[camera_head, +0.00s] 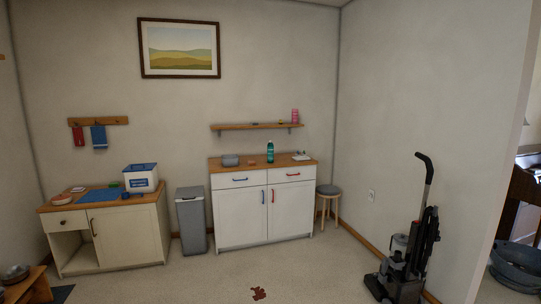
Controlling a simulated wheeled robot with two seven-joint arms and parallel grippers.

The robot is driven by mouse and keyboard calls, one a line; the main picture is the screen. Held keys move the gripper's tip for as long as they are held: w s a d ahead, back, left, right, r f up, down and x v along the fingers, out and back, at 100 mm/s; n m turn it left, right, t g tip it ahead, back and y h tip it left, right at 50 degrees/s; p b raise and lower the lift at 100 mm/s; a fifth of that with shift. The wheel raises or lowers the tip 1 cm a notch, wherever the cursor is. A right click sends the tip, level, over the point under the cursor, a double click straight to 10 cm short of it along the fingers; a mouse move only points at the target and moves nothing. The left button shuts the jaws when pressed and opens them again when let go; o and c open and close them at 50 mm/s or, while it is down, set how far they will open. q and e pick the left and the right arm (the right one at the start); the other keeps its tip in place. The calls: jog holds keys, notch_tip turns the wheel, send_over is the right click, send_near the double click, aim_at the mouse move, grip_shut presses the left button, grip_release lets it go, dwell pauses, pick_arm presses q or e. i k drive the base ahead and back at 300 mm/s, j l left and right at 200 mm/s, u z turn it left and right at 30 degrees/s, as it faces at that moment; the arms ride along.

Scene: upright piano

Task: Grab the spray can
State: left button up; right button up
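A small green-teal upright container (270,153), which looks like a spray can, stands on the wooden top of the white cabinet (243,217) against the back wall. A pink cylindrical container (295,116) stands at the right end of the wall shelf (258,127) above. Both are too small to tell for certain which is a spray can. Neither of my grippers shows in the head view.
A grey bin (191,222) stands left of the cabinet, and a stool (328,204) right of it. A low cabinet (126,234) holds a white-blue bin (140,177). A vacuum cleaner (405,262) stands at right. A red-brown item (259,293) lies on otherwise open floor.

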aim_at(269, 147)
jog(key=i+l+z, duration=0.35)
jog(key=i, duration=0.6)
jog(key=i+z, duration=0.35)
jog(key=i, duration=1.8)
jog(key=i+l+u, duration=0.15)
jog(key=i, duration=1.05)
